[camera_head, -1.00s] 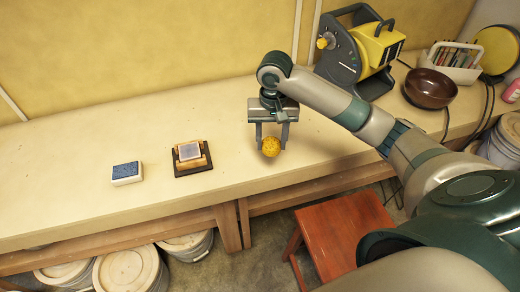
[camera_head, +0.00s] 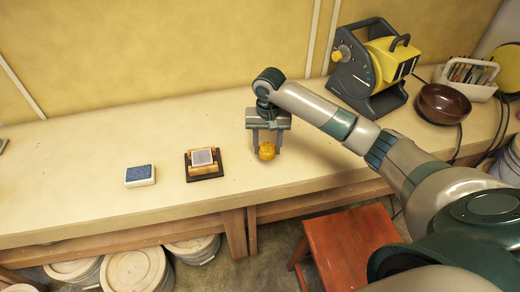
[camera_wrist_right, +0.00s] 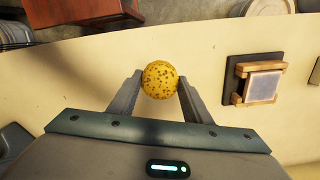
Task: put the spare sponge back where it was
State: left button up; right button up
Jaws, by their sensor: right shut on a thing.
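A round yellow speckled sponge (camera_head: 267,151) is held between the fingers of my right gripper (camera_head: 267,146). In the right wrist view the sponge (camera_wrist_right: 160,79) sits between the two fingertips (camera_wrist_right: 160,88). The gripper points down over the table near its front edge. I cannot tell whether the sponge touches the table. A blue-topped white block (camera_head: 140,175), perhaps another sponge, lies on the table at the left. My left gripper is not in view.
A dark tray (camera_head: 205,176) with a wooden frame and grey pad stands left of the gripper. A brown bowl (camera_head: 440,104), a yellow and grey machine (camera_head: 375,62) and a white caddy (camera_head: 466,86) stand at the right. A red stool (camera_head: 350,240) is below. Table behind is clear.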

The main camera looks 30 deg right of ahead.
aim_at(260, 150)
jog(key=w, duration=0.1)
jog(key=w+f, duration=0.2)
jog(key=w, duration=0.1)
jog(key=shift+w+a+f+p, duration=0.1)
jog(key=shift+a+f+p, duration=0.15)
jog(key=shift+a+p, duration=0.05)
jog(key=shift+f+p, duration=0.75)
jog(key=shift+f, duration=1.25)
jog(key=shift+f, duration=0.15)
jog(key=o, duration=1)
jog(key=shift+c, duration=0.2)
